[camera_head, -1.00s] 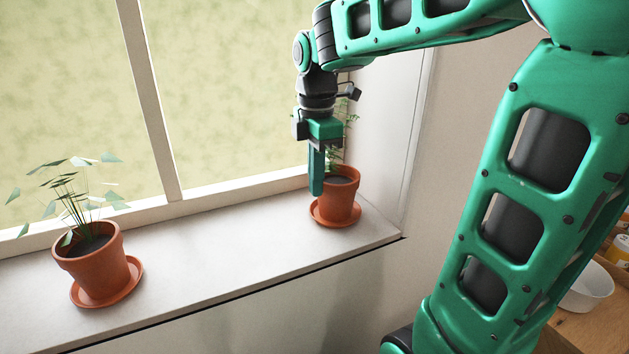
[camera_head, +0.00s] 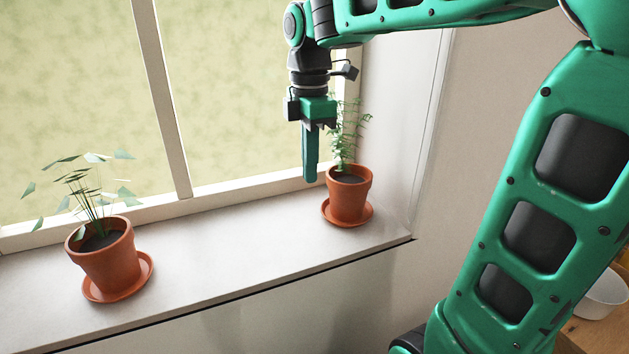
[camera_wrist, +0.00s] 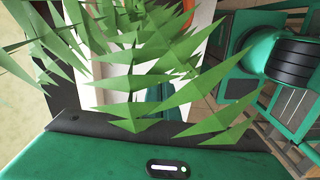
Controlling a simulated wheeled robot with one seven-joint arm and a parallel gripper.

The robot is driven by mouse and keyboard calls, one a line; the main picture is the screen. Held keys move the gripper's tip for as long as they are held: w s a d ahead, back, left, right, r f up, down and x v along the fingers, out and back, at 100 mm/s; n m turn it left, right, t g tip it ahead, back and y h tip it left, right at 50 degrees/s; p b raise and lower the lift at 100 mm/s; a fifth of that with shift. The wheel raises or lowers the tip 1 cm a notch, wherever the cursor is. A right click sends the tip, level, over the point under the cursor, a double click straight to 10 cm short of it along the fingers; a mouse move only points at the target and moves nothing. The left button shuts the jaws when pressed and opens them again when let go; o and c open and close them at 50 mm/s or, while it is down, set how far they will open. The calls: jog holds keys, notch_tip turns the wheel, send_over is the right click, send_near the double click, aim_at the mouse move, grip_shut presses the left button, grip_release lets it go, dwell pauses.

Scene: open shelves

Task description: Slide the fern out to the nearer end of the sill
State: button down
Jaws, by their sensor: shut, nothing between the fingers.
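The fern (camera_head: 347,135), with fine feathery fronds, grows in a terracotta pot (camera_head: 348,199) on a saucer near the right end of the white sill (camera_head: 240,235). The pot stands upright. My gripper (camera_head: 310,181) is shut and empty, pointing down, just left of the fern's pot with its tips about level with the rim. A small gap shows between the tips and the pot in the head view. In the wrist view green fronds (camera_wrist: 155,60) spread close across the picture and hide most of my fingers.
A second terracotta pot (camera_head: 108,262) with a broader-leaved plant stands on a saucer at the left of the sill. The sill between the pots is clear. The window frame (camera_head: 165,100) rises behind; the side wall closes the right end. A white bowl (camera_head: 603,296) sits at far right.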

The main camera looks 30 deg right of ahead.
aim_at(343, 150)
notch_tip(343, 150, up, 6)
jog(key=shift+f, duration=0.1)
jog(key=c, duration=2.4)
grip_release()
jog(key=shift+c, duration=0.2)
jog(key=o, duration=0.5)
jog(key=shift+w+d, duration=0.1)
jog(key=shift+d, duration=0.1)
jog(key=o, duration=0.6)
jog(key=d+r, duration=0.1)
jog(key=d, duration=0.2)
jog(key=w+d+r, duration=0.1)
jog(key=d+r, duration=0.1)
jog(key=d, duration=0.1)
jog(key=w+d+r, duration=0.1)
jog(key=d+r, duration=0.1)
jog(key=d, duration=0.1)
jog(key=shift+w+d+r, duration=0.1)
jog(key=shift+r, duration=0.15)
jog(key=shift+c, duration=0.2)
jog(key=shift+f, duration=0.25)
jog(key=shift+f, duration=5.2)
